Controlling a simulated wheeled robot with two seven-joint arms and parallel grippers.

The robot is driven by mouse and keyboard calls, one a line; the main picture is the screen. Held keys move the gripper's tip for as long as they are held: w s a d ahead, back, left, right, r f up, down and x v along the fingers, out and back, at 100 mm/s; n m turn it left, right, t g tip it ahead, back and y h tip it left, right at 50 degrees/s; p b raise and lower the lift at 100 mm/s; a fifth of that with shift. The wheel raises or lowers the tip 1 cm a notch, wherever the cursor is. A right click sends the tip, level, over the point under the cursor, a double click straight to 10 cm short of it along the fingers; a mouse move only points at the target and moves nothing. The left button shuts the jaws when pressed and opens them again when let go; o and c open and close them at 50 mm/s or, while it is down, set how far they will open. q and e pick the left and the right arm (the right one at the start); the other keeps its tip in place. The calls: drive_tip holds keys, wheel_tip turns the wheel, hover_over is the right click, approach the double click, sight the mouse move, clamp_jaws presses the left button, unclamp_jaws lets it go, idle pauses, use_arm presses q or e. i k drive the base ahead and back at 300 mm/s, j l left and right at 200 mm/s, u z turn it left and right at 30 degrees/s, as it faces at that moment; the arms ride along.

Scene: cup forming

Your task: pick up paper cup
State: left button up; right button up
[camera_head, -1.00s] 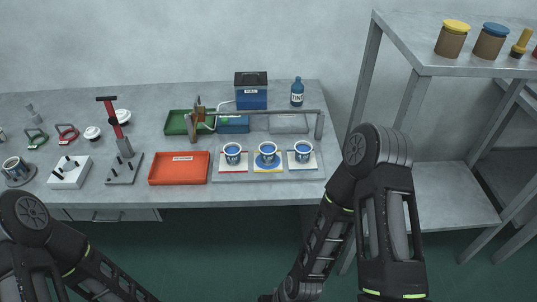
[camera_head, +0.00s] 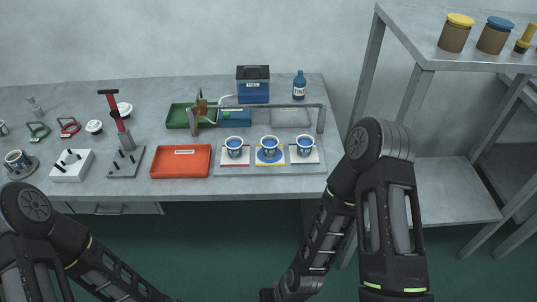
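Three cups with blue insides stand upright in a row on a low board at the front right of the workbench. The left cup (camera_head: 234,148) is on a white card with a red edge, the middle cup (camera_head: 269,147) on a blue and yellow card, the right cup (camera_head: 304,147) on a white card. I cannot tell which are paper. Neither gripper is in view.
An orange tray (camera_head: 181,162) lies left of the cups. A metal bar frame (camera_head: 322,117) rises behind them. A green tray (camera_head: 178,116), a blue box (camera_head: 253,92) and a blue bottle (camera_head: 299,85) stand farther back. A grey shelf (camera_head: 450,185) is on the right.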

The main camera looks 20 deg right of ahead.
sight(270, 143)
drive_tip(key=i+j, duration=0.45)
drive_tip(key=j, duration=0.3)
drive_tip(key=z, duration=2.3)
